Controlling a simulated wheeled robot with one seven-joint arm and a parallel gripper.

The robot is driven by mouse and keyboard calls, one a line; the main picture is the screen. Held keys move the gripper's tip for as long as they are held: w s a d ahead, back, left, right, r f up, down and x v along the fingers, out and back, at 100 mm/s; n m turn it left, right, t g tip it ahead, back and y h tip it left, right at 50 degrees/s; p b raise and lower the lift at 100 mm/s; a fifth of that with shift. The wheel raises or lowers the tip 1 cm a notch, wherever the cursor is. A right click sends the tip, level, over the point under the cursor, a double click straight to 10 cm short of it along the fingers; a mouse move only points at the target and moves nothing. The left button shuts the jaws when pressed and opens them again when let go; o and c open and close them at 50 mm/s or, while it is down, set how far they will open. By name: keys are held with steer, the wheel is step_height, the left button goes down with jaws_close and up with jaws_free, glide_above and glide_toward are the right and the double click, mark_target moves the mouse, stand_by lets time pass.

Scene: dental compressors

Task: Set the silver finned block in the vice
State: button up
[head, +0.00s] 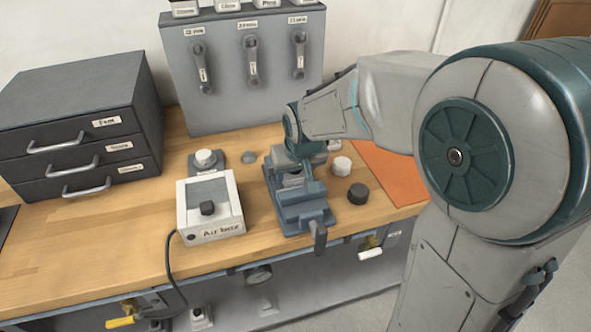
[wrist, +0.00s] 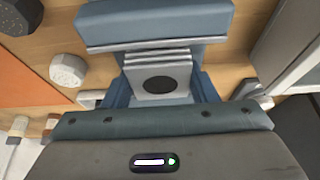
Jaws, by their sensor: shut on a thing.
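The silver finned block (wrist: 160,82) shows in the wrist view as stacked light plates with a dark round spot on the front one. The blue-grey vice (head: 306,217) stands on the wooden bench in the head view, and its jaw (wrist: 155,24) crosses the top of the wrist view. My gripper (head: 296,172) is over the vice, pointing down, shut on the block. The block appears at the vice's jaw gap, close to the jaw. I cannot tell whether it rests on the vice. My fingertips are mostly hidden in both views.
Dark drawers (head: 85,130) and a grey panel (head: 225,90) stand behind.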

stand_by(0.4)
steer(key=o, duration=1.5)
steer(key=shift+o, duration=0.2)
steer(key=shift+r, duration=0.1)
steer(key=shift+r+p, duration=2.4)
steer(key=shift+r, duration=1)
